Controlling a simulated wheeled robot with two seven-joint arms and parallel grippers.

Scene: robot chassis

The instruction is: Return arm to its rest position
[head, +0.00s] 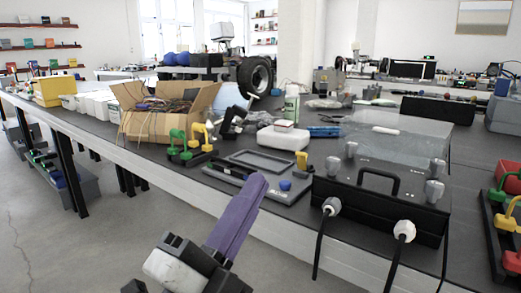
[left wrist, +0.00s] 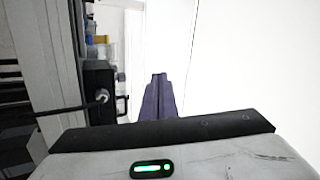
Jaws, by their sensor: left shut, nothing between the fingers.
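My left gripper (head: 252,186) shows in the lower middle of the head view, with long purple fingers closed together and nothing between them. Its fingertips are in front of the workbench (head: 150,157) edge, near a grey flat tray, and I cannot tell the exact gap. In the left wrist view the purple fingers of the left gripper (left wrist: 158,76) also show shut and empty. My right gripper is in neither view.
A black box with a handle (head: 380,195) and cables stands at the bench's front edge. Behind are a grey tray (head: 262,162), a cardboard box (head: 160,120) and a clear cover (head: 400,130). Red and yellow connectors (head: 508,178) stand at the right. Floor at lower left is free.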

